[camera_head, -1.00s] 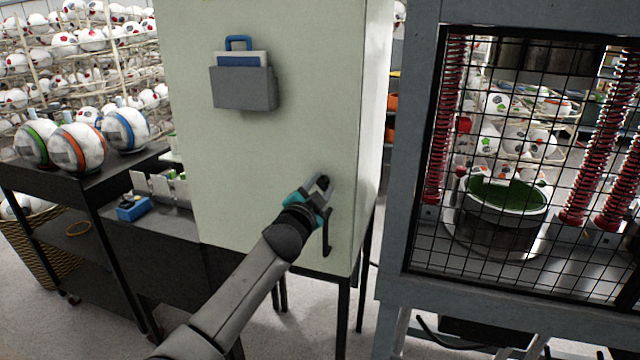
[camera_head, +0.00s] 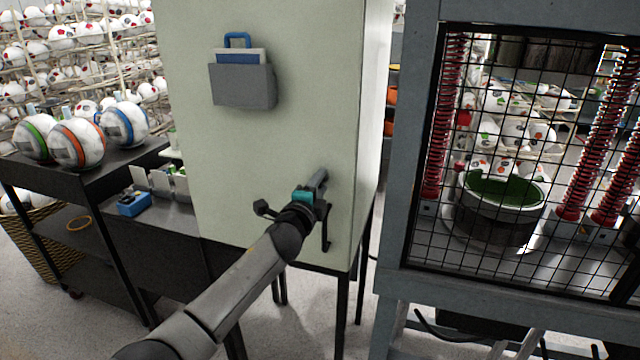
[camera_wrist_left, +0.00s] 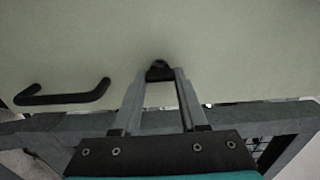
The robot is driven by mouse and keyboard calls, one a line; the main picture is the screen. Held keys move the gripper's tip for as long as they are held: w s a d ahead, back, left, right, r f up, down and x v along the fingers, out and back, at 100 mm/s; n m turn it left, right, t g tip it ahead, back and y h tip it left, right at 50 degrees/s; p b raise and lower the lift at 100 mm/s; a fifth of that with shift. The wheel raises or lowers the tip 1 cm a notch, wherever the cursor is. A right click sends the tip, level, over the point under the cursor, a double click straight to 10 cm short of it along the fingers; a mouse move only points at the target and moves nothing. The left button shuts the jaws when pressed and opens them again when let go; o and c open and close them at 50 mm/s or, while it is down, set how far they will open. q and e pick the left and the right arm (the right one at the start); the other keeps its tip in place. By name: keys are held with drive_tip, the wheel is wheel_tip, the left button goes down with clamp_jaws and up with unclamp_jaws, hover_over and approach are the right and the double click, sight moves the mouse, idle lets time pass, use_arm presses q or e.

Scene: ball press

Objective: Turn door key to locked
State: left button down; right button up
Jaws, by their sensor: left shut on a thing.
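The pale green cabinet door (camera_head: 240,160) stands in the middle of the head view. My left gripper (camera_head: 321,178) is at the door's right part, above the black door handle (camera_head: 327,232). In the left wrist view the two fingers (camera_wrist_left: 159,80) close on a small dark key (camera_wrist_left: 158,70) at the door face. The key is mostly hidden by the fingertips, so its exact angle is hard to tell. The handle also shows at the left of the wrist view (camera_wrist_left: 62,93). My right gripper is in neither view.
A grey caged press (camera_head: 410,150) stands close to the right of the cabinet. A grey holder (camera_head: 243,87) with a blue clipboard hangs on the door. A dark cart (camera_head: 60,178) with several balls stands at the left.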

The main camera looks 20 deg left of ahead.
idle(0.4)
use_arm(q)
drive_tip(key=shift+c, duration=2.2)
unclamp_jaws()
drive_tip(key=shift+s, duration=0.1)
drive_tip(key=s, duration=1.5)
drive_tip(key=shift+a, duration=0.25)
